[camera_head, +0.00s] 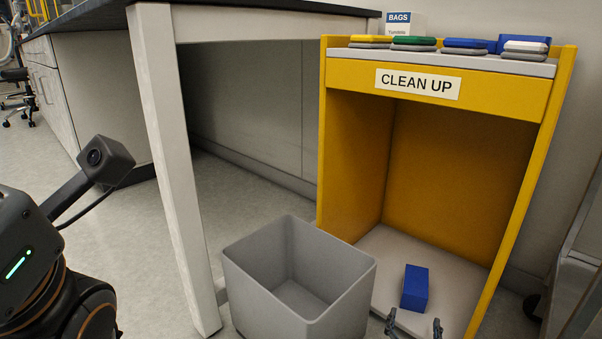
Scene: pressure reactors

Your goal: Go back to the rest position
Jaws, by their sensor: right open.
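My right gripper (414,328) shows only as two dark fingertips at the bottom edge, spread apart with nothing between them. It is just in front of a blue block (415,288), and the two look apart. The blue block lies on the light floor panel inside the yellow clean up cabinet (446,87). At the lower left, part of my own arm with a green light shows. My left gripper is not in the picture.
An empty grey bin (246,279) stands left of the cabinet opening, close to my right gripper. A white table leg (172,170) rises behind it.

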